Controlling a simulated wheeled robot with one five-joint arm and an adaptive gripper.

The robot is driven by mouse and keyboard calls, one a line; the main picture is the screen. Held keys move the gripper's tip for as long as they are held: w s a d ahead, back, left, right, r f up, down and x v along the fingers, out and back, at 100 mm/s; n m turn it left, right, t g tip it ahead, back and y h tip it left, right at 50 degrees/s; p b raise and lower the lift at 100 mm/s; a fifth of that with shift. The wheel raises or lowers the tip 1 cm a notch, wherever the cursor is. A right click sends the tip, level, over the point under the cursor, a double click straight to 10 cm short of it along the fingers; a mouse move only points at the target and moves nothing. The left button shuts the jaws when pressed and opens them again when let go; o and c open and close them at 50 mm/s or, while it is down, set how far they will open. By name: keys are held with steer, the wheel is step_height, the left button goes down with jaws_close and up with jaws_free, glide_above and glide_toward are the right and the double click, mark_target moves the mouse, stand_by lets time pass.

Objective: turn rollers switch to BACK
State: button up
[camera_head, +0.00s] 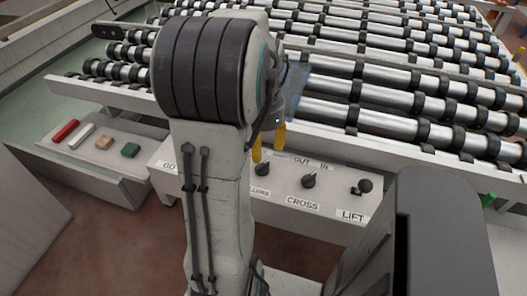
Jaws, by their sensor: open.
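The rollers switch (262,169) is a small dark rotary knob on the sloped light panel (335,213). Its label is partly hidden by my arm; only "LLERS" shows. The position marks above it are covered, so I cannot tell its setting. My gripper (268,143) shows as two yellow fingertips just above and behind the knob in the picture. It is open and mostly hidden behind my arm. I cannot tell whether it touches the knob.
Right of it are the CROSS knob (309,181), marked OUT and IN, and the LIFT control (361,187). A "GO" label shows at the panel's left. Conveyor rollers (400,95) lie behind. A tray (75,165) with several small coloured blocks stands left.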

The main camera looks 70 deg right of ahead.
mark_target(263, 166)
steer(key=shift+f+b, duration=0.3)
steer(key=shift+f, duration=3.25)
steer(key=shift+o, duration=0.3)
jaws_close()
